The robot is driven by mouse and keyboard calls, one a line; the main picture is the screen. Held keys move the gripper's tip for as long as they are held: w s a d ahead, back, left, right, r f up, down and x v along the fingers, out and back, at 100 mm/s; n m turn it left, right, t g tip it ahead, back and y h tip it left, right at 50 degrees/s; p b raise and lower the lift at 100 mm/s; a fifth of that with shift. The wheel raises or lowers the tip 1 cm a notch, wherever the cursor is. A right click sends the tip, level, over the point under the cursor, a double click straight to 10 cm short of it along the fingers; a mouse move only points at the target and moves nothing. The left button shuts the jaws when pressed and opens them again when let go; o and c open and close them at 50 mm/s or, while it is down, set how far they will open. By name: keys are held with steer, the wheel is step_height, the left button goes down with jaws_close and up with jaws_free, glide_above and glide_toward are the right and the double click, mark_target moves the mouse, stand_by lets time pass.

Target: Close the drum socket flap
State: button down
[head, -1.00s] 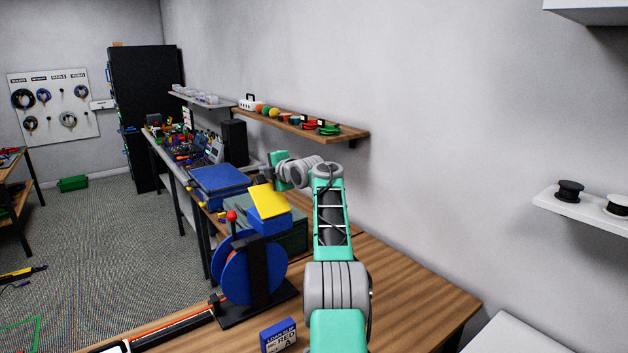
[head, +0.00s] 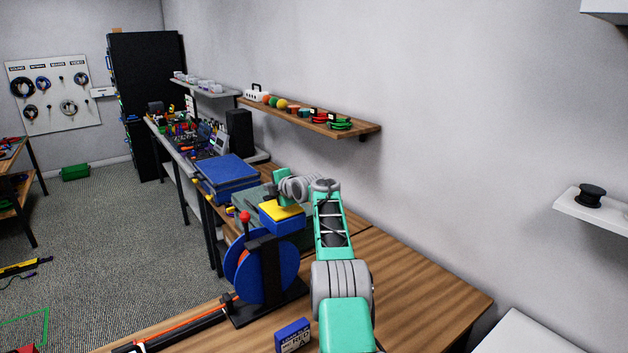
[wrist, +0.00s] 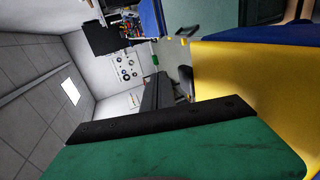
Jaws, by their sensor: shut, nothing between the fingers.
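The blue cable drum (head: 270,272) stands upright in a black stand on the wooden bench. A blue socket box (head: 282,222) sits above and behind it. The yellow flap (head: 283,210) lies low and nearly flat over the box; I cannot tell whether it is fully flush. The flap also fills the right of the wrist view (wrist: 245,95), with blue along its upper edge. My gripper (wrist: 172,92) is shut and empty, beside the flap in the wrist view. In the head view it is small and partly hidden near the flap's far side.
A red-knobbed lever (head: 245,217) rises beside the drum. A blue label box (head: 293,336) stands on the bench (head: 420,290) in front. A blue case (head: 228,175) lies behind. A shelf (head: 310,118) with small items runs along the wall. The bench's right side is clear.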

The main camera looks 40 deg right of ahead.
steer(key=shift+w+a+f+g, duration=0.1)
steer(key=shift+f+g, duration=0.2)
steer(key=shift+f, duration=0.05)
stand_by(0.4)
steer(key=shift+s+b, duration=0.4)
steer(key=shift+b, duration=0.05)
steer(key=b+v, duration=0.4)
steer(key=v, duration=0.2)
steer(key=shift+r, duration=0.1)
steer(key=shift+s+r, duration=0.25)
steer(key=shift+s, duration=0.2)
steer(key=s+a+m+g, duration=0.2)
steer(key=s+a+m, duration=0.2)
steer(key=s+a, duration=0.45)
steer(key=s+a+m+g, duration=0.2)
steer(key=s+a+m, duration=0.25)
steer(key=a, duration=0.65)
steer(key=s+a+f+m+g, duration=0.1)
steer(key=s+a+f+m, duration=0.2)
steer(key=s, duration=0.7)
steer(key=s+a+f+m+g, duration=0.2)
steer(key=s+f, duration=0.4)
steer(key=s, duration=0.4)
steer(key=s+a+f+m+g, duration=0.2)
steer(key=s+a+f+m, duration=0.2)
steer(key=s, duration=0.6)
steer(key=shift+s+a+f, duration=0.4)
steer(key=shift+a+f, duration=0.15)
steer(key=shift+a, duration=0.7)
